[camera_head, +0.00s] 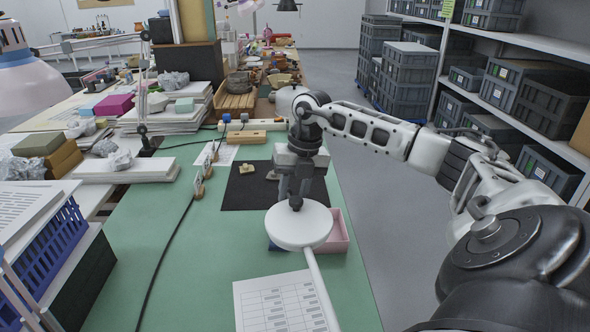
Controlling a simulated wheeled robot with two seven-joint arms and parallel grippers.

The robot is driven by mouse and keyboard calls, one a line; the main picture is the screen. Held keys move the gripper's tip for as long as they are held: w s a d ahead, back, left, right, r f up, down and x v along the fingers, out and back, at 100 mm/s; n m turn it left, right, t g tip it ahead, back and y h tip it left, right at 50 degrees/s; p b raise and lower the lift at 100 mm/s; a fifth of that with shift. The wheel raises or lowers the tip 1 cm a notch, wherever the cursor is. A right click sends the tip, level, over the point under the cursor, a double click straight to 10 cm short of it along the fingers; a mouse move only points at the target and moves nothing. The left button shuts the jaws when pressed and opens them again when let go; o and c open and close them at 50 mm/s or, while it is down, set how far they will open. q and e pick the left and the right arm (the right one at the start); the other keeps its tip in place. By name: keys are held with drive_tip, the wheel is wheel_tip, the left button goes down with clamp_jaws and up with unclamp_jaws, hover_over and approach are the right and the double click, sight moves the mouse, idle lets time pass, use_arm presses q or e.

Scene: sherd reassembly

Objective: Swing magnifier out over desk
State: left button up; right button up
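The magnifier (290,233) is a round white head on a white arm that runs down to the bottom edge of the picture. A small dark knob (296,203) stands on the far part of its head. My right gripper (296,193) points down at the knob, its dark fingers right by it. Whether the fingers grip the knob or only stand around it I cannot tell. The head hangs over the green desk mat (180,270), partly covering a pink tray (338,235) and a blue one. My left gripper is not in view.
A dark mat (240,190) with a few sherds (247,169) lies behind the magnifier. A printed sheet (275,303) lies in front. Small upright cards and a black cable are to the left, with a blue crate (50,255) at the left edge. Shelves of grey crates stand right.

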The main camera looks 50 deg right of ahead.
wheel_tip(320, 180, up, 16)
drive_tip(key=s+d, duration=0.2)
drive_tip(key=shift+d+f+p, duration=0.15)
drive_tip(key=shift+d+p, duration=0.1)
drive_tip(key=shift+p, duration=0.15)
drive_tip(key=shift+w, duration=0.1)
